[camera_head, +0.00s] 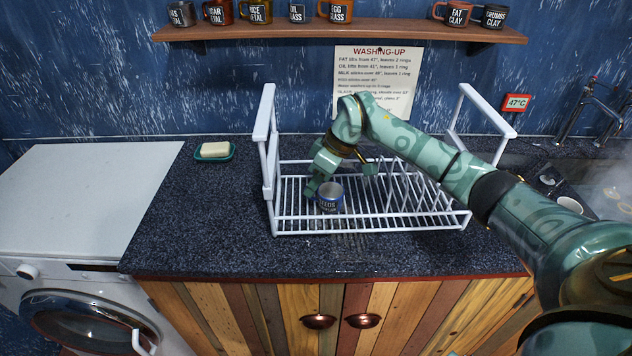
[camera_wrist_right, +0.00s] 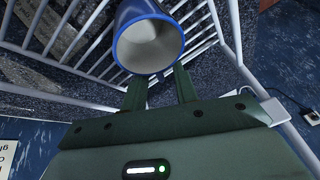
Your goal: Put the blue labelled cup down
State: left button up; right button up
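The blue labelled cup (camera_head: 330,197) stands upright in the front left part of the white dish rack (camera_head: 345,231). Its label is partly readable as "EEDS". In the right wrist view the cup (camera_wrist_right: 148,45) shows its blue rim and pale, empty inside. My right gripper (camera_head: 340,180) is right at the cup, low over the rack. In the wrist view its two fingers (camera_wrist_right: 160,88) stand apart and their tips end at the cup's rim, which partly hides them. I cannot tell whether a finger touches the cup. My left gripper is not in view.
Upright wires fill the rack's right half, and tall white handles rise at both ends. A soap dish (camera_head: 214,155) sits on the dark counter (camera_head: 200,215) left of the rack. The sink and tap (camera_head: 590,115) are right. Labelled cups line a shelf (camera_head: 340,31) above.

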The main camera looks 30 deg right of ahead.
jog(key=p+v, duration=0.2)
jog(key=v, duration=1)
jog(key=shift+p, duration=0.35)
jog(key=shift+a, duration=0.1)
